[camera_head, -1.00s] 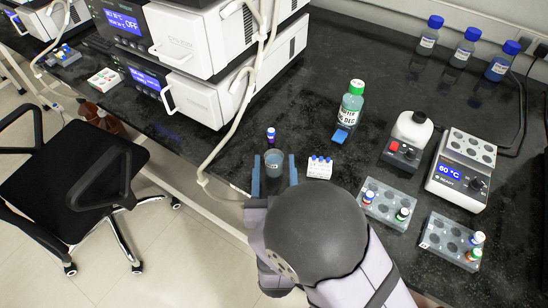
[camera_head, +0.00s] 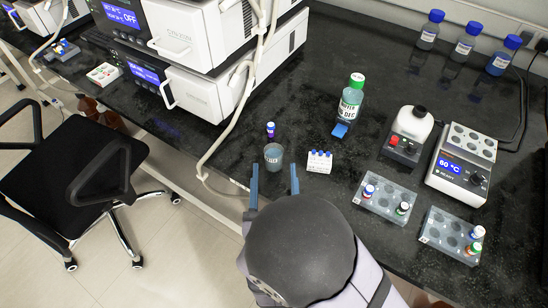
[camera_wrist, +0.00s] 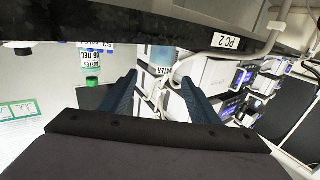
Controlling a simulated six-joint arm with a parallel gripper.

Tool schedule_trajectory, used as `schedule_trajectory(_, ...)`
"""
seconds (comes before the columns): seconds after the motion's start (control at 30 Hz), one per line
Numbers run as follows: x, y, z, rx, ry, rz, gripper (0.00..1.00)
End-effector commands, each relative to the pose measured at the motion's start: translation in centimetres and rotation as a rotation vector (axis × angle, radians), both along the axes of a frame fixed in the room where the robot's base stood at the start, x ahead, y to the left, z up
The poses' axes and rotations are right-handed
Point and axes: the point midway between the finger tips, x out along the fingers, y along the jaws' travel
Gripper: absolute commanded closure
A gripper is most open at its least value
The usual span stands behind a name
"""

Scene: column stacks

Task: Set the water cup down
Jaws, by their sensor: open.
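The water cup (camera_head: 273,158) is a small bluish, translucent cup that stands upright on the black bench near its front edge. My gripper (camera_head: 274,178) is open and empty, its two blue fingers spread apart on the near side of the cup, clear of it. In the wrist view the cup (camera_wrist: 163,58), with part of a label, shows beyond the gap between the fingers of my gripper (camera_wrist: 160,80).
A pale hose (camera_head: 222,135) runs down on the left.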

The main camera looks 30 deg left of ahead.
Motion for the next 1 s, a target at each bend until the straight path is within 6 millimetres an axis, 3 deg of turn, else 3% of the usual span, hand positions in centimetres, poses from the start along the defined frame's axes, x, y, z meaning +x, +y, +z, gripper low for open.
schedule_trajectory(0.27, -0.2, 0.4, -0.8, 0.001, -0.001, -0.001, 0.43)
schedule_trajectory(0.73, 1.7, 1.5, -0.9, -0.001, -0.001, -0.001, 0.43)
schedule_trajectory(1.0, 4.5, 2.7, -1.3, 0.001, -0.001, -0.006, 0.43)
